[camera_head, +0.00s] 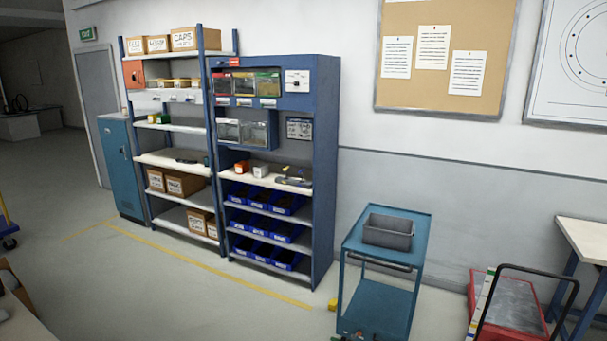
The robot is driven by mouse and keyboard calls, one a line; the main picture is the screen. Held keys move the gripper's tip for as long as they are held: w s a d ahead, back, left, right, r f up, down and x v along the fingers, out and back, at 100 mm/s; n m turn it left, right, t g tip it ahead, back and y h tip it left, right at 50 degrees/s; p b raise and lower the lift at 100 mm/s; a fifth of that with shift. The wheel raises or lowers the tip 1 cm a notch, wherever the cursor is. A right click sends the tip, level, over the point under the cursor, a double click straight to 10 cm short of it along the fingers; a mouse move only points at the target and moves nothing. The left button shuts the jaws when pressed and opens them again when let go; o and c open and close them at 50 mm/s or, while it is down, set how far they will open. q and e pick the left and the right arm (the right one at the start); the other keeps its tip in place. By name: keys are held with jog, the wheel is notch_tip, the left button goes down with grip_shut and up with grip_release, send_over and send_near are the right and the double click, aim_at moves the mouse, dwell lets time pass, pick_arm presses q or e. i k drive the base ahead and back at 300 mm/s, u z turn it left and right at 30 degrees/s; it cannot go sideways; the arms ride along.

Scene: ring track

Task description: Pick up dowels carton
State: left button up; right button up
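Several brown cardboard cartons with white labels stand on the tall open shelving unit (172,157). On its top shelf are a left carton (144,46), a middle carton (158,44) and a larger right carton (195,39) whose label seems to read CAPS. Lower down, a carton pair (184,184) sits on one shelf, and more cartons (197,221) stand on the bottom shelf. The small labels are too blurred for me to tell which carton holds dowels. Neither of my grippers is in view.
A blue cabinet with blue bins (322,170) adjoins the shelving. A blue cart (353,240) with a grey bin (388,232) stands right of it, then a red-edged platform cart (515,303). Yellow tape (215,272) marks the floor before the shelves; the floor (130,290) there looks clear.

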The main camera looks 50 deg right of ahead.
aim_at(242, 168)
jog(key=z, duration=1.55)
jog(key=i, duration=2.25)
jog(key=u, duration=0.2)
jog(key=i, duration=1.3)
jog(key=u, duration=0.4)
